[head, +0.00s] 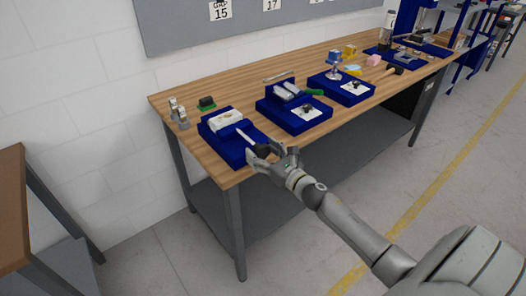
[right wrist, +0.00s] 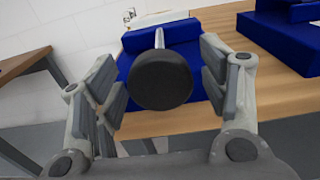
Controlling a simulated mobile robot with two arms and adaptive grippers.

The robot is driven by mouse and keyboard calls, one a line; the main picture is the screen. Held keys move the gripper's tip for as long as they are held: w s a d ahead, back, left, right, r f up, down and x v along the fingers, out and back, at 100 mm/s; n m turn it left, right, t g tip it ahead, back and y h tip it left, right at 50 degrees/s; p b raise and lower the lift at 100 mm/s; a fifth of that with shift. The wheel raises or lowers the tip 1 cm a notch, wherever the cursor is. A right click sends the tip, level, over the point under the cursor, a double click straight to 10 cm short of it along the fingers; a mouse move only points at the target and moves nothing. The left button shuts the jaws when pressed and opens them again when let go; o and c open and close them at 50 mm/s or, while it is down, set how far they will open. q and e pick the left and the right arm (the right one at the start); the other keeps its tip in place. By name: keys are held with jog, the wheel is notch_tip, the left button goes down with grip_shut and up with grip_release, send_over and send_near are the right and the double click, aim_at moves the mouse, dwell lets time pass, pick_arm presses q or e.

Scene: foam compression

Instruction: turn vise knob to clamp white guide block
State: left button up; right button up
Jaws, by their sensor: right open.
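The white guide block (head: 226,120) lies on the leftmost blue vise base (head: 232,153) near the table's left end. In the right wrist view only a pale strip of the block shows beyond the blue base (right wrist: 188,32). The vise knob (right wrist: 162,80) is round and black, on a thin metal rod, and faces the wrist camera. My right gripper (head: 263,153) is open at the table's front edge. In the right wrist view its fingers (right wrist: 160,88) stand on both sides of the knob, with gaps visible. My left gripper is not in view.
The wooden table (head: 190,96) holds a small metal fixture (head: 179,113) and a green-and-black piece (head: 206,103) behind the vise. A second blue station (head: 300,122) stands to the right, close by. A brown-topped table (head: 10,190) is at the far left.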

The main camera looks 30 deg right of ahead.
jog(key=c, duration=1.1)
jog(key=shift+m, duration=0.3)
